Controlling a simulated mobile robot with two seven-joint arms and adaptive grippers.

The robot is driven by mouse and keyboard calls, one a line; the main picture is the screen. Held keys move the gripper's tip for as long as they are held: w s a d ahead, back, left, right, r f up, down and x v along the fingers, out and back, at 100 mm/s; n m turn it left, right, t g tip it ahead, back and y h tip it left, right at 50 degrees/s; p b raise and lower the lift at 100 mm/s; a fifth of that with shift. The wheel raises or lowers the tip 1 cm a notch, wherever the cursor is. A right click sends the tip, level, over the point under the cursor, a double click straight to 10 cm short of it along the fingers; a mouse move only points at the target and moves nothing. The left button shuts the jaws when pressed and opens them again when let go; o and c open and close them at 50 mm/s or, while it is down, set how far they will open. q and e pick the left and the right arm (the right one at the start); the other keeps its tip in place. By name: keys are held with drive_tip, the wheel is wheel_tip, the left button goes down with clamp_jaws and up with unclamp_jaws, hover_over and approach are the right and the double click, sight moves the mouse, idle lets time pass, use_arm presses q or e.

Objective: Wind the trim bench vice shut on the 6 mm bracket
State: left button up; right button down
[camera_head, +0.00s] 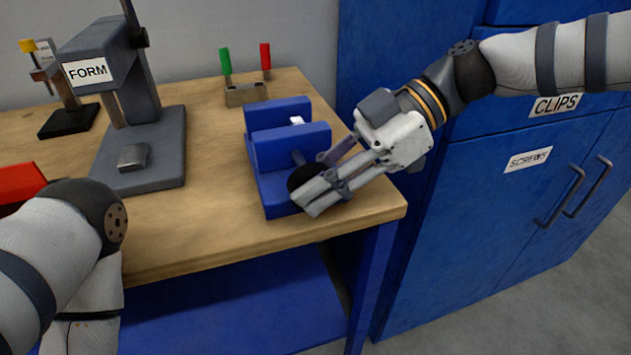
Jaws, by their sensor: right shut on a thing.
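The blue bench vice (290,140) stands near the right end of the wooden bench. A small pale piece (297,120), perhaps the bracket, shows between its two jaws; most of it is hidden, and I cannot tell whether the jaws touch it. A grey screw runs out of the front jaw to a dark round handle (302,178). My right gripper (312,188) reaches in from the right and is shut on this handle, its fingers covering part of it. My left arm is at the lower left; its gripper is not in view.
A grey press labelled FORM (140,170) stands left of the vice. A small rack (246,94) with a green and a red handle is behind. A red object (20,183) lies by my left arm. Blue cabinets (490,200) stand close right of the bench.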

idle(0.4)
drive_tip(key=c, duration=1.5)
unclamp_jaws()
drive_tip(key=v, duration=1.2)
drive_tip(key=shift+d, duration=0.15)
